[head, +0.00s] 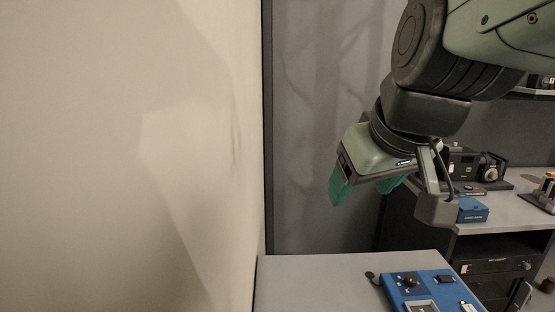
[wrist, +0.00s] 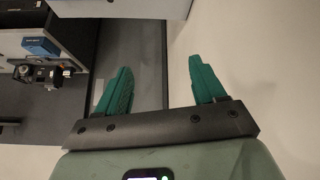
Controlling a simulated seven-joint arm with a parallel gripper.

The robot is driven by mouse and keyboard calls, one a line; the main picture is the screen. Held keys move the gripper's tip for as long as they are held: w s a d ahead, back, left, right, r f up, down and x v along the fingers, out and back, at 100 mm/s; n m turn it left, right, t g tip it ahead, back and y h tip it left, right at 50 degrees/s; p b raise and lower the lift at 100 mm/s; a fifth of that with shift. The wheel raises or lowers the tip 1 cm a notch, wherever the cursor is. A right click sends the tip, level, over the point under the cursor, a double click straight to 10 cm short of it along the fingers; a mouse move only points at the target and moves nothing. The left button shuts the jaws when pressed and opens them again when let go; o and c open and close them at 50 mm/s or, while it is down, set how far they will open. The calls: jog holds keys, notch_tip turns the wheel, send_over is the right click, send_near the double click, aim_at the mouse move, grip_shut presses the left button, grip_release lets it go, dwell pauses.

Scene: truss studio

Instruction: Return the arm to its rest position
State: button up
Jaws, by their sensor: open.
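My gripper (head: 365,190) hangs in the air above and behind the grey table at the bottom of the head view. Its two green fingers point down and to the left. In the wrist view my gripper (wrist: 160,88) shows its fingers spread wide apart with nothing between them. No object touches the fingers in either view.
The grey table (head: 310,275) carries a blue panel box (head: 440,283) with knobs. A pale wall (head: 120,150) stands at left. At right, a workbench (head: 510,215) holds a small blue box (head: 473,209) and dark devices. Free air surrounds the fingers.

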jog(key=s+a+f+m+g, duration=0.1)
jog(key=s+f+m, duration=0.1)
jog(key=s, duration=0.7)
jog(key=shift+s+a+f, duration=0.15)
jog(key=shift+a+f, duration=0.05)
jog(key=shift+f, duration=0.35)
